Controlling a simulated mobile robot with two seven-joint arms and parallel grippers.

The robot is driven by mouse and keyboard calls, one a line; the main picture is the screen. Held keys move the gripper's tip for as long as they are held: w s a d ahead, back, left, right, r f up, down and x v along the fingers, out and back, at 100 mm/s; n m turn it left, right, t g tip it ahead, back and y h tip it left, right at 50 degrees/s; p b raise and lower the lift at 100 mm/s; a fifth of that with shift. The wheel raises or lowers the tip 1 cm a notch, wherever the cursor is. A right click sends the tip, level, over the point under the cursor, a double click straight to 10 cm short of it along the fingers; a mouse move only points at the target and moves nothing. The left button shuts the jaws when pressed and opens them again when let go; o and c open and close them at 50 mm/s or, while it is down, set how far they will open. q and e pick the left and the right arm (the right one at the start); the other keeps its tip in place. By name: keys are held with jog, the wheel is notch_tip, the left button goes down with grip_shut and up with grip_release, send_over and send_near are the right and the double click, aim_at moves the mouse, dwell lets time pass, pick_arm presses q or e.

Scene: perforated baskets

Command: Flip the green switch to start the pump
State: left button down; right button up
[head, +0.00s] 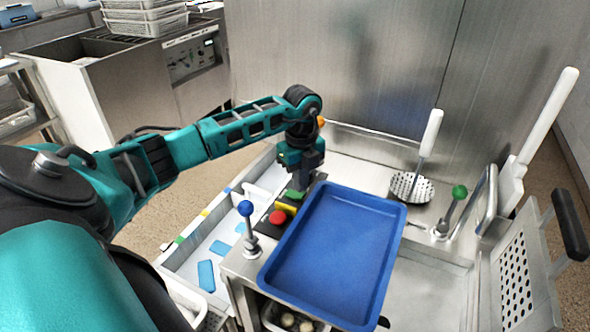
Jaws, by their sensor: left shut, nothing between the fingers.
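The green switch (294,195) sits at the far end of a small dark control panel, left of the blue tray. My left gripper (303,186) points down at it, shut and empty, with its fingertips right beside or on the switch. I cannot tell whether they touch, and the fingers hide part of the panel's far end. On the same panel are a yellow strip (286,208) and a red round button (277,217). My right gripper is not in view.
A blue tray (272,278) lies right of the panel. A blue-knobbed lever (246,209) stands in front of it, and a green-knobbed lever (459,192) stands at the right. A skimmer (411,187) leans at the back. A perforated basket (515,285) is far right.

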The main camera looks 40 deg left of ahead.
aim_at(300, 195)
pick_arm(q)
jog(key=shift+f+b, duration=0.6)
jog(key=shift+f, duration=0.45)
dwell(0.9)
jog(key=shift+r, duration=0.1)
notch_tip(300, 195, up, 7)
jog(key=p, duration=0.6)
